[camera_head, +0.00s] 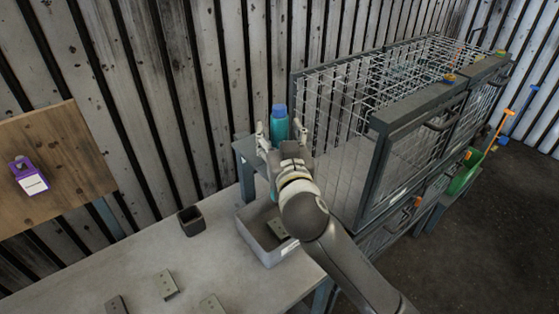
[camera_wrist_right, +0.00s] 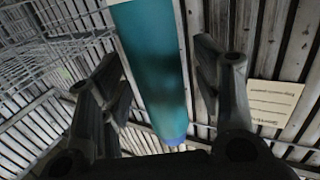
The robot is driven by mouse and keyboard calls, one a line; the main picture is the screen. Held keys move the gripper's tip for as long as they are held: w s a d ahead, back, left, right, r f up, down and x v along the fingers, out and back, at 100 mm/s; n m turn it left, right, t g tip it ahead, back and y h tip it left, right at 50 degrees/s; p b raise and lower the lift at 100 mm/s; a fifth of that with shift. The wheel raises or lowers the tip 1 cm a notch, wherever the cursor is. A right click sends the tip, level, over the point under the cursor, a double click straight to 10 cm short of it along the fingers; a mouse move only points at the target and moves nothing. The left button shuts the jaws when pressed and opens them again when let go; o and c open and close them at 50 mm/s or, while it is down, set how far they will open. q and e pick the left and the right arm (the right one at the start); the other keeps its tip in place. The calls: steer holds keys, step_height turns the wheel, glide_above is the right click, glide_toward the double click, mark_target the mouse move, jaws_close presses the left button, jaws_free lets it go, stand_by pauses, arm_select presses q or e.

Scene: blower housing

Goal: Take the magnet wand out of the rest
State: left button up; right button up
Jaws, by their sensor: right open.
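A teal cylinder with a blue top (camera_head: 280,122), which I take to be the magnet wand, stands upright beyond the grey bin. Its lower part and whatever holds it are hidden behind my right gripper (camera_head: 280,130). The right gripper is open, with one finger on each side of the cylinder. In the right wrist view the teal cylinder (camera_wrist_right: 152,65) runs between the open fingers, with a gap visible on both sides. I cannot make out the rest itself. My left gripper is in neither view.
A wire cage (camera_head: 345,110) stands close to the right of the gripper. A grey bin (camera_head: 258,240) holding a small part sits below the arm on the worktable (camera_head: 150,255). A dark square cup (camera_head: 191,221) and several metal plates lie left. A purple item (camera_head: 28,175) hangs on a board.

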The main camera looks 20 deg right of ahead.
steer(key=shift+s, duration=0.1)
steer(key=shift+c, duration=1.3)
jaws_close()
